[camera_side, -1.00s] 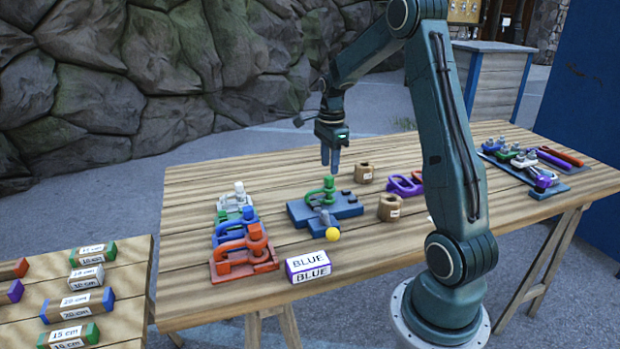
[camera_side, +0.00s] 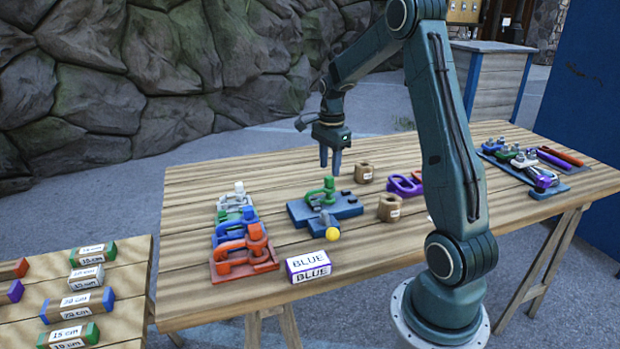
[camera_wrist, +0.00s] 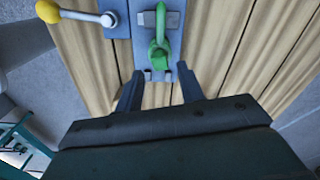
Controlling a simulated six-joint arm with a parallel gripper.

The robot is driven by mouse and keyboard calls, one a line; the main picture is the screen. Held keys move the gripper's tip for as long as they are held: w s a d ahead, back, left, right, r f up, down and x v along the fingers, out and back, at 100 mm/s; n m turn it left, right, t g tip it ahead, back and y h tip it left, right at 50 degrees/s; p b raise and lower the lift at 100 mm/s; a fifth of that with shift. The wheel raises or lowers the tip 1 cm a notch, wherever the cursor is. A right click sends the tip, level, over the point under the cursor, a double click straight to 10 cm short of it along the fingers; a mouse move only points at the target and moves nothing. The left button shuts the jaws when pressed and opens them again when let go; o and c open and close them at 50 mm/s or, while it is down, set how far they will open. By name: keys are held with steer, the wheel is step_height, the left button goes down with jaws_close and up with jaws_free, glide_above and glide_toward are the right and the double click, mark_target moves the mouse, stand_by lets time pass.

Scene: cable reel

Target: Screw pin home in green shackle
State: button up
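The green shackle (camera_side: 316,198) sits in a blue fixture (camera_side: 348,209) on the table. A green upright piece (camera_side: 329,184), which looks like the pin head, stands at its far end; how deep it is threaded I cannot tell. In the wrist view the green shackle (camera_wrist: 172,20) shows above my fingers, with a darker green part (camera_wrist: 158,57) toward me. My gripper (camera_side: 330,166) hangs above and just behind the shackle, fingers down. In the wrist view my gripper (camera_wrist: 157,85) has its fingers apart with nothing between them.
A yellow-knobbed lever (camera_side: 332,234) is at the fixture's front. An orange shackle (camera_side: 243,253) and others stand left. A BLUE sign (camera_side: 308,266) lies in front. Wooden cylinders (camera_side: 390,208) and purple links (camera_side: 403,185) lie right. A rack (camera_side: 530,170) is far right.

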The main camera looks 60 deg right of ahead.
mark_target(329, 177)
steer(key=shift+f, duration=1.95)
jaws_close()
steer(key=shift+m, duration=0.4)
